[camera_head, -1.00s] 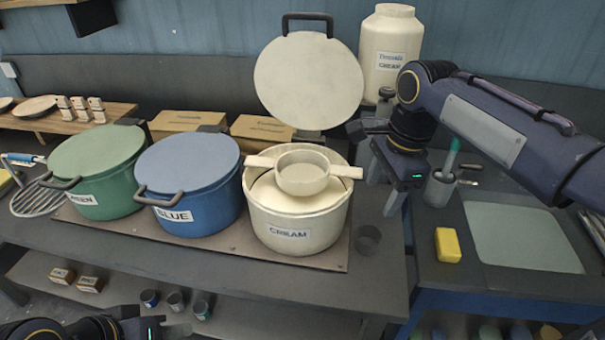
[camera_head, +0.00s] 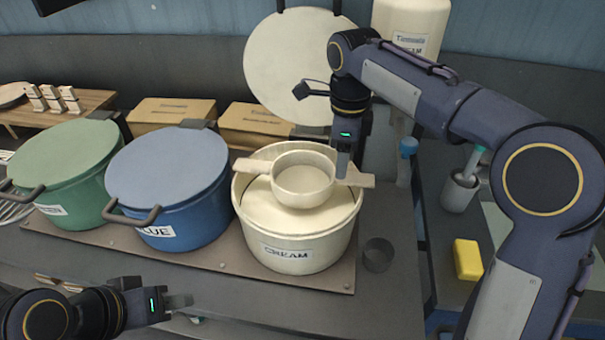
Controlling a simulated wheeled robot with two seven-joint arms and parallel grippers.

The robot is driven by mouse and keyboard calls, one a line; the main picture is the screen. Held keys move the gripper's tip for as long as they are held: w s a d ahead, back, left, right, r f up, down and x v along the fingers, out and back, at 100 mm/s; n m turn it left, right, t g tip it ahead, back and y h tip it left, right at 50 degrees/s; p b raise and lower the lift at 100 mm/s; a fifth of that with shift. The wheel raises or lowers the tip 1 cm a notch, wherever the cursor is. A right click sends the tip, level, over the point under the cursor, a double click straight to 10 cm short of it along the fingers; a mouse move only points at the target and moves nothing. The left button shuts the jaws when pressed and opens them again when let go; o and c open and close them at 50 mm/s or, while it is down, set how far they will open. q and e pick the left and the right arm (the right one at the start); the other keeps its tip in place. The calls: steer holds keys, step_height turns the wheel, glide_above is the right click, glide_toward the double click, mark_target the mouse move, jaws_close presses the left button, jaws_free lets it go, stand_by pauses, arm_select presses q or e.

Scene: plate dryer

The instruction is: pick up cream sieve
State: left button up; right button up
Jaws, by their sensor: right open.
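The cream sieve (camera_head: 303,183) is a small round bowl with two flat handles. It rests over the open cream pot (camera_head: 293,252), labelled CREAM, with its handles pointing left and right. My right gripper (camera_head: 344,166) is open and points down at the sieve's right handle, close to the bowl's rim. One finger shows in front of the handle; the other is hidden, and I cannot tell whether it touches. My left gripper (camera_head: 178,304) is low at the left, in front of the table and away from the sieve. Its finger gap is not clear.
The blue pot (camera_head: 185,205) and green pot (camera_head: 70,190) stand lidded to the left. The round cream lid (camera_head: 290,65) stands upright behind. A dark cup (camera_head: 377,254) is right of the cream pot; a yellow sponge (camera_head: 467,259) lies farther right.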

steer(key=f, duration=0.5)
steer(key=shift+s+f, duration=0.3)
steer(key=shift+r, duration=0.15)
jaws_close()
